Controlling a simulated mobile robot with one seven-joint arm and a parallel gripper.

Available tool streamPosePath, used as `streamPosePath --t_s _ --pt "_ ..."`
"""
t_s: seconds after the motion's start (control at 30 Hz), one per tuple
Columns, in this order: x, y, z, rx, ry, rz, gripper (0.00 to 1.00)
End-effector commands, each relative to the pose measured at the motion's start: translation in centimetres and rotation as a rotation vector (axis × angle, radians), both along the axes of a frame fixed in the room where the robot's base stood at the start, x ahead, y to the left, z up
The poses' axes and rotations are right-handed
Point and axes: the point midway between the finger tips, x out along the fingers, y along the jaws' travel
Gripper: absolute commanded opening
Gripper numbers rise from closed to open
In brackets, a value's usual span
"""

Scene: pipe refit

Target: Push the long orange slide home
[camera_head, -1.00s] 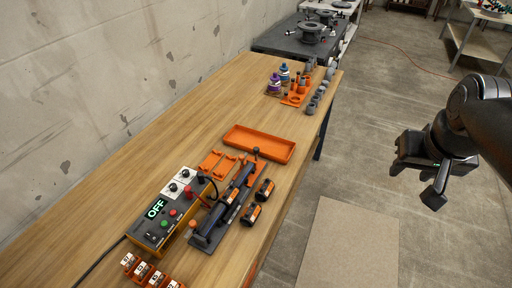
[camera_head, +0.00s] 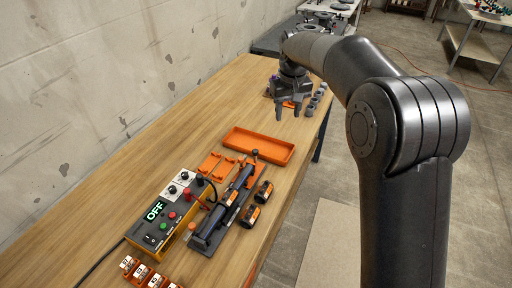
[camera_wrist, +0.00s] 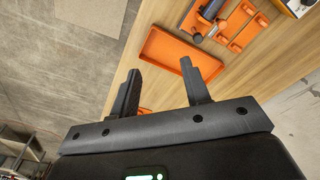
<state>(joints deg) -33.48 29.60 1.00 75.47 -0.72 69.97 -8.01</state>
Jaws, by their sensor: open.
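A dark clamp fixture (camera_head: 208,238) with a long dark tube and orange parts (camera_head: 227,214) stands on the bench beside a control box (camera_head: 163,215). Which orange part is the long slide is too small to tell. Part of the fixture shows at the top of the wrist view (camera_wrist: 197,18). My gripper (camera_head: 288,114) is open and empty, fingers down, over the far end of the bench, well away from the fixture. Its two fingers also show in the wrist view (camera_wrist: 160,72), with nothing between them.
An orange tray (camera_head: 258,146) lies between the fixture and my gripper. An orange rack (camera_head: 213,165) and two black cylinders (camera_head: 257,204) flank the fixture. Small grey parts (camera_head: 312,104) stand near my gripper. The box display reads OFF. Bare bench lies along the wall.

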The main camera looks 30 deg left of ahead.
Motion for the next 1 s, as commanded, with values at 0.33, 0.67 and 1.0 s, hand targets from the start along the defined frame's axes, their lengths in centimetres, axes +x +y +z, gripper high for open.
streamPosePath --t_s 0.33,0.67,1.0 --pt "0.0 9.7 -7.6 -0.047 0.063 0.139 0.43" --pt "-0.2 10.7 -10.8 -0.054 0.072 0.155 0.43" --pt "-0.2 10.7 -17.0 -0.053 0.071 0.154 0.43"
